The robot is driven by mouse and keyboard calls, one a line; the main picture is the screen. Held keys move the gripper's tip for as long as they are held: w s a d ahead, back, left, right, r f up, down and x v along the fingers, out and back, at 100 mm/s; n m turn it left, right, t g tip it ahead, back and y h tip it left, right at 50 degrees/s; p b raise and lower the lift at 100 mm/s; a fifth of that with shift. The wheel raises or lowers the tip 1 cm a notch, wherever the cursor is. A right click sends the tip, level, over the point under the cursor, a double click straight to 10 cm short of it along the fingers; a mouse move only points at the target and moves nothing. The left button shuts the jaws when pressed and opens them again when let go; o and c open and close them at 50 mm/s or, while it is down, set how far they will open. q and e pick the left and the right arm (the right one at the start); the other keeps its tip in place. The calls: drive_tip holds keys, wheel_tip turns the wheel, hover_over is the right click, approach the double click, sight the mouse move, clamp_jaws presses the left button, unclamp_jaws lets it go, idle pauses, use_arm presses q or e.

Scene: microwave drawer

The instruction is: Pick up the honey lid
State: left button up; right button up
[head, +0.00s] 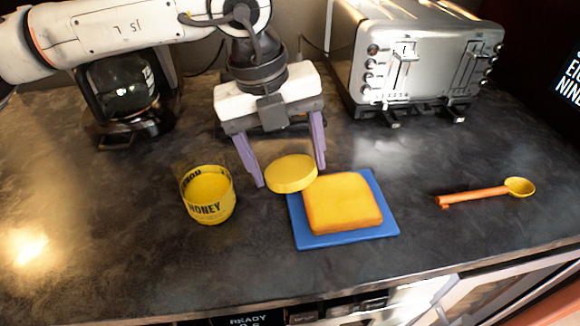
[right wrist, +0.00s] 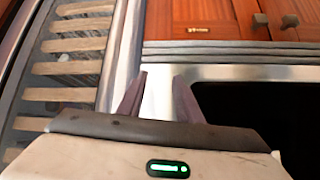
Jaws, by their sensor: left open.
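The honey lid (head: 291,173) is a round yellow disc in the head view, between the honey jar and the bread. My left gripper (head: 291,178) points down from above with its two purple fingers spread, one on each side of the lid. It is open, and I cannot tell whether either finger touches the lid. The yellow honey jar (head: 208,196), labelled HONEY, stands uncovered to the left of the lid. My right gripper (right wrist: 157,83) shows in the right wrist view with its fingers apart and nothing between them, away from the counter objects.
A slice of bread (head: 343,203) lies on a blue board (head: 310,239), close to the lid's right side. An orange-handled yellow spoon (head: 485,194) lies at the right. A silver toaster (head: 410,60) stands behind. A dark machine (head: 125,90) stands at back left. The front-left counter is clear.

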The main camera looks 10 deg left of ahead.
sight(287, 169)
use_arm(q)
drive_tip(key=shift+c, duration=0.4)
drive_tip(key=c, duration=0.7)
drive_tip(key=shift+r, duration=0.1)
wheel_tip(287, 169, up, 10)
drive_tip(key=shift+f, duration=0.1)
